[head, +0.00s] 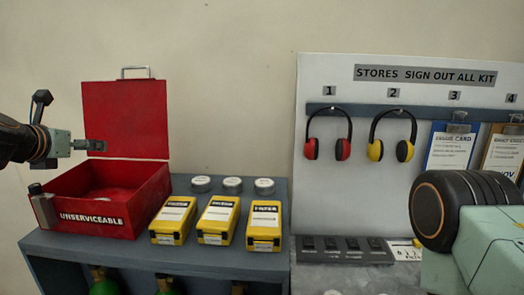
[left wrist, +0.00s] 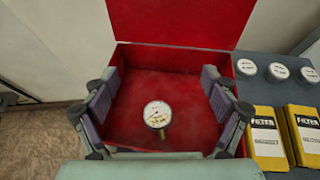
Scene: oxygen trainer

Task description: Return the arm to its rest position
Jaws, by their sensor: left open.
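My left arm comes in from the left of the head view. Its gripper (head: 72,147) is beside the raised lid of the red box, near the box's left side. In the left wrist view the left gripper (left wrist: 161,80) is open, its fingers wide apart with nothing between them. Beyond the fingers is the inside of the red box (left wrist: 180,57), where a round white-faced gauge (left wrist: 157,114) with a brass stem lies on the floor. My right gripper is not in view.
Yellow filter boxes (head: 217,222) and round white-topped items (head: 232,185) stand right of the red box on the grey bench (head: 190,262). A board (head: 380,75) holds red (head: 343,149) and yellow (head: 375,150) ear defenders and clipboards (head: 449,150). My right arm covers the lower right.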

